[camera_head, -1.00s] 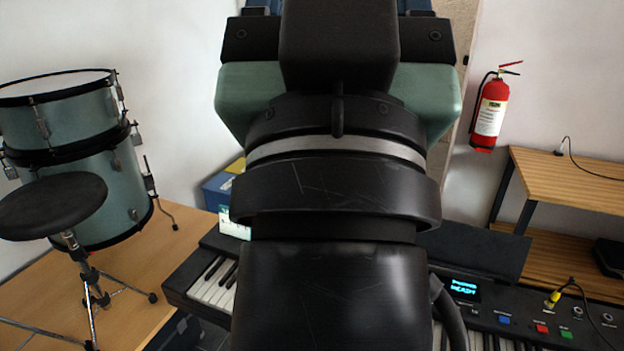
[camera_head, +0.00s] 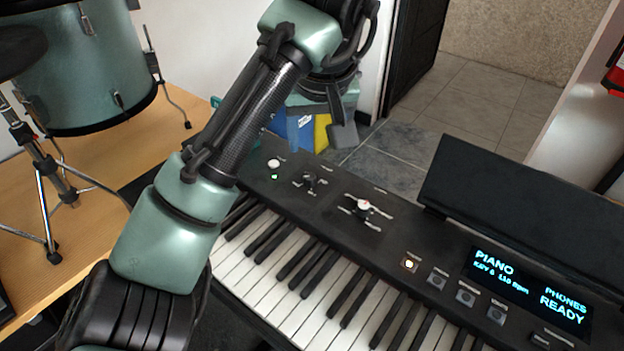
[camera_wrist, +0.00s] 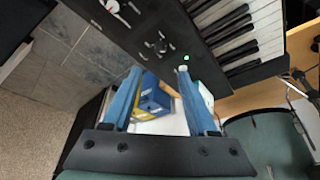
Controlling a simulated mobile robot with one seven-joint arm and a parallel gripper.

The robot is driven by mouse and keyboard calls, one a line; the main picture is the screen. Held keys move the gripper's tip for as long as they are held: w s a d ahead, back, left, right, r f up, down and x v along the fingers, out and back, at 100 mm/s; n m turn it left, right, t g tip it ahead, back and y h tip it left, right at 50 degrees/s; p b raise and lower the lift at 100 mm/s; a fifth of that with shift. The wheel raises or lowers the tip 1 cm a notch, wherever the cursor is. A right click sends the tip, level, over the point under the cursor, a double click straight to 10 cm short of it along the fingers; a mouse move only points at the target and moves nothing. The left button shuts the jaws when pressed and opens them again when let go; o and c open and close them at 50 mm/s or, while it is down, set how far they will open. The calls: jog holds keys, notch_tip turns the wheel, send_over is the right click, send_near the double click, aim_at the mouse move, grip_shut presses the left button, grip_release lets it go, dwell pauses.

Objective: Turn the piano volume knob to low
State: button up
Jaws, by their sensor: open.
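The piano (camera_head: 400,240) has a black control panel behind its white keys. On the panel's left are a small black knob (camera_head: 310,180) and a larger knob with a white and red cap (camera_head: 363,207). I cannot read which is labelled volume. Both also show in the wrist view, the small knob (camera_wrist: 160,45) near the top middle and the larger knob (camera_wrist: 112,7) at the top edge. My gripper (camera_wrist: 159,72) is open and empty, its blue fingers apart. In the wrist view the small knob appears just beyond the fingertips, with no visible contact.
A white button (camera_head: 274,163) with a green light sits left of the knobs. The lit display (camera_head: 528,287) reads PIANO and READY. A music stand (camera_head: 530,215) rises behind it. A blue and yellow box (camera_head: 302,130) lies behind the piano. Drums (camera_head: 85,85) stand left.

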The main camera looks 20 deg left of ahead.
aim_at(311, 177)
jog(key=b+x, duration=0.2)
jog(key=x, duration=1)
jog(key=shift+w+f, duration=0.15)
jog(key=shift+f, duration=0.1)
grip_shut()
